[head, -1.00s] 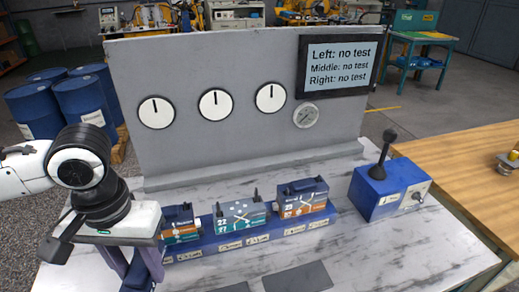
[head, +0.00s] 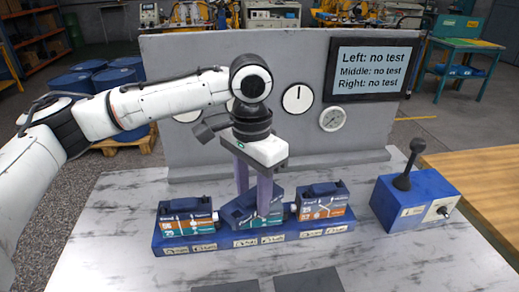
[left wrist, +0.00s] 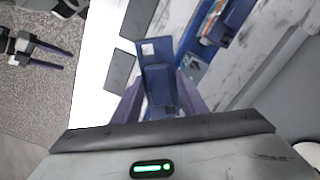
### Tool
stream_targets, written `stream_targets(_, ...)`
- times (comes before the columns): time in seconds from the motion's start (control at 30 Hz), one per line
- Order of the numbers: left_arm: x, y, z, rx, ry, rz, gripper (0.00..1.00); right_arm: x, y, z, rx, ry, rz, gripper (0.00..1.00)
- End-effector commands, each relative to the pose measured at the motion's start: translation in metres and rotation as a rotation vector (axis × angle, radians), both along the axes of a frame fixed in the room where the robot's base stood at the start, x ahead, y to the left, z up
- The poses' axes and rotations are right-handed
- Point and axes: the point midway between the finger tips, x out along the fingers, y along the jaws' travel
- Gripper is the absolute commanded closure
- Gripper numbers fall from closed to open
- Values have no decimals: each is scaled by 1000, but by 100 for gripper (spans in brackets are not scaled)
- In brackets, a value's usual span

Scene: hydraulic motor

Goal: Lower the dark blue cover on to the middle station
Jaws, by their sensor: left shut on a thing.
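My left gripper (head: 252,205) is above the middle station (head: 265,222) and shut on the dark blue cover (head: 240,210). The cover sits turned at an angle over the station, hiding most of its top. I cannot tell whether they touch. In the left wrist view the cover (left wrist: 159,82) is between the two purple-grey fingers (left wrist: 160,100), with part of the teal station (left wrist: 193,68) showing beside it. The left station (head: 186,222) and right station (head: 323,208) have dark blue tops. My right gripper (left wrist: 66,61) shows in the left wrist view with its fingers apart and empty.
The stations stand on a blue base (head: 170,245) on a marble-look table (head: 110,245). A grey panel (head: 180,80) with dials and a screen (head: 372,68) rises behind. A blue lever box (head: 415,200) stands at right. Dark pads (head: 308,281) lie in front.

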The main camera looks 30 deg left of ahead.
Motion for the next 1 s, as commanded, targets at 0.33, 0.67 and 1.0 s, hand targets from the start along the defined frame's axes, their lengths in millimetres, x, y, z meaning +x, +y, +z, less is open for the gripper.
stream_targets(0.33, 63, 25, 39, -3, -2, -400, 100, 0, 0, 0, 0, 0, 0, 39)
stream_targets(0.67, 77, 36, 48, 0, -1, -581, 100, -1, 0, 0, 0, 2, -1, 39)
stream_targets(1.0, 77, 37, 31, 0, -2, -584, 100, -2, 0, -1, -1, 6, 0, 39)
